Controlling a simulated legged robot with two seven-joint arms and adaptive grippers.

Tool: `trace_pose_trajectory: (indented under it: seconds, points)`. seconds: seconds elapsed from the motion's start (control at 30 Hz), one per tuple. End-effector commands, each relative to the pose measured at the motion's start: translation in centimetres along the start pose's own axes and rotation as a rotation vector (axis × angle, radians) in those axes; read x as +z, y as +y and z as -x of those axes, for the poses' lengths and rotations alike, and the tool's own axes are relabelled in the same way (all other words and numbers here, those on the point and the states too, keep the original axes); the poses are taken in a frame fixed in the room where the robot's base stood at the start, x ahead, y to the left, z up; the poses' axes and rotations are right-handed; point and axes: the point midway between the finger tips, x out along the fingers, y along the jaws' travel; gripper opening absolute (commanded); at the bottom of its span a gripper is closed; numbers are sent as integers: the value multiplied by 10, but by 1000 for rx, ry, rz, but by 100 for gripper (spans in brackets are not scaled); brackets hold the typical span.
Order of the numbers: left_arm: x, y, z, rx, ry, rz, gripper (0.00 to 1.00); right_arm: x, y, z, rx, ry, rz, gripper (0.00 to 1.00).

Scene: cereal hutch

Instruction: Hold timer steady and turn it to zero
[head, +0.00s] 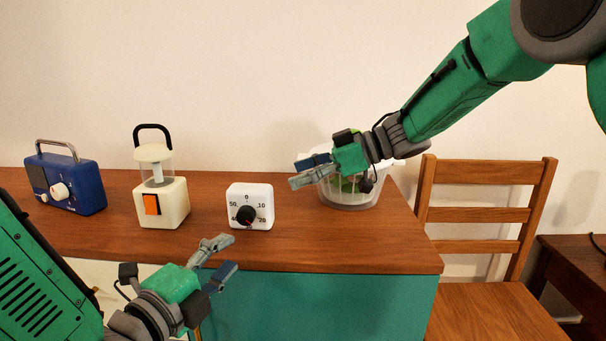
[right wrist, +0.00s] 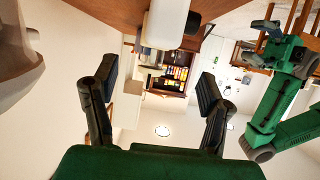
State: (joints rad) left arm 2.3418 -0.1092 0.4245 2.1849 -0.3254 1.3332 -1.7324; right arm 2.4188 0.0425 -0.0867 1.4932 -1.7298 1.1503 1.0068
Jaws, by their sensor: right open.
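The timer (head: 262,192) is a white rounded box with a black knob (head: 248,217) and numbers around it, 0 at the top. It stands upright near the counter's front edge; a small red mark shows low on the knob. My left gripper (head: 228,254) is open and empty, in front of and below the timer, apart from it. My right gripper (head: 296,173) is open and empty, to the right of the timer and higher. In the right wrist view, a white box with a dark knob, likely the timer (right wrist: 163,25), shows beyond the open fingers (right wrist: 155,82).
On the wooden counter (head: 330,245) stand a blue radio (head: 88,188), a cream lantern (head: 175,210) with an orange switch, and a white slotted basket (head: 350,197) with green contents, partly behind my right gripper. A wooden chair (head: 487,215) is at the right.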

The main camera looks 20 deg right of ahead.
Motion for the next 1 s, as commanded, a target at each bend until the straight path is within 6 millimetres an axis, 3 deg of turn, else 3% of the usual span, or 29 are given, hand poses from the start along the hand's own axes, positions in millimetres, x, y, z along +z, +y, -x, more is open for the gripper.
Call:
trace_pose_trajectory:
  seconds: [0.6,1.0]
  points:
    - [-1,0,0,0,1,-1,34,0,-1,-102,-2,3,-2,67]
    - [-1,0,0,0,1,-1,34,0,-1,-115,-2,3,-3,67]
